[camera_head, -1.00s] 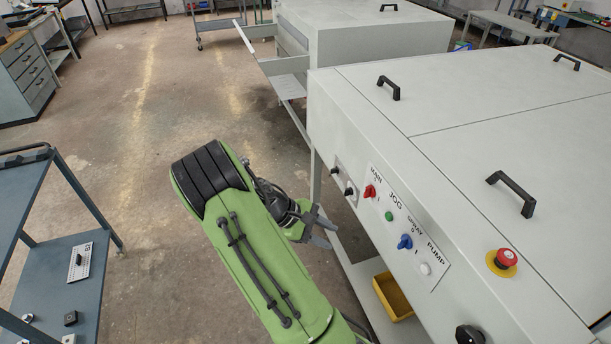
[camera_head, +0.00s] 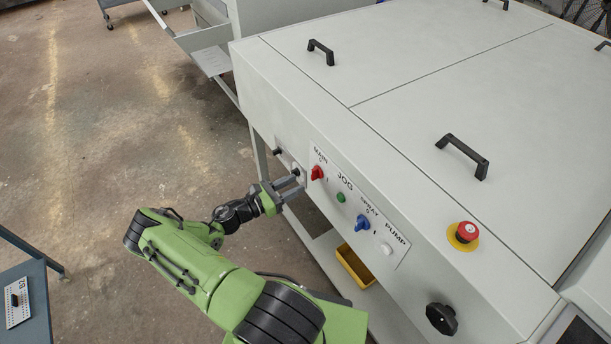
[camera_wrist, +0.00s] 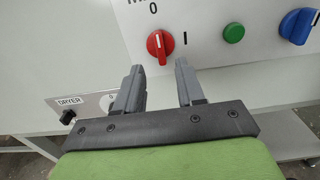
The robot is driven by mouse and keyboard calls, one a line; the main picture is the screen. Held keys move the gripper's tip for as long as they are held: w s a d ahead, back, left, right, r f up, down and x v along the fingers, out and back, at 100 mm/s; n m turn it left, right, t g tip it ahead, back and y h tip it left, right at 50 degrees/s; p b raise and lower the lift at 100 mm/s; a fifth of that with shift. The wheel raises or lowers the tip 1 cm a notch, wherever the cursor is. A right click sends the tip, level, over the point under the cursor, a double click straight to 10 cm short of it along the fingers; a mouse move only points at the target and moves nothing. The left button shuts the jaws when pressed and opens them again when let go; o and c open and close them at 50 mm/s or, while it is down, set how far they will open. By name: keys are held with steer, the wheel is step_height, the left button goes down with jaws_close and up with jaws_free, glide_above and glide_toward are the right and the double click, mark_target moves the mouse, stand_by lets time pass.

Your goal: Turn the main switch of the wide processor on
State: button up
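The red main switch (camera_head: 317,173) sits on the white control panel of the wide processor (camera_head: 350,120), under the label MAIN. In the wrist view the red switch (camera_wrist: 160,45) has its pointer about upright, near the 0 mark, with the I mark to its right. My gripper (camera_head: 299,186) is in front of the panel, close to the switch. In the wrist view my gripper (camera_wrist: 158,78) is open, its two fingers apart and empty. The switch shows beyond the gap between the fingertips. I cannot see contact with it.
Right of the switch are a green JOG button (camera_head: 340,197), a blue SPRAY switch (camera_head: 362,224) and a white PUMP button (camera_head: 387,249). A red emergency stop (camera_head: 466,233) and a black knob (camera_head: 441,318) lie further right. A DRYER switch (camera_wrist: 67,117) is at the left.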

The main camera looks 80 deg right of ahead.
mark_target(315, 173)
steer(key=x, duration=0.5)
steer(key=shift+s+d, duration=0.1)
steer(key=shift+s, duration=0.1)
jaws_close()
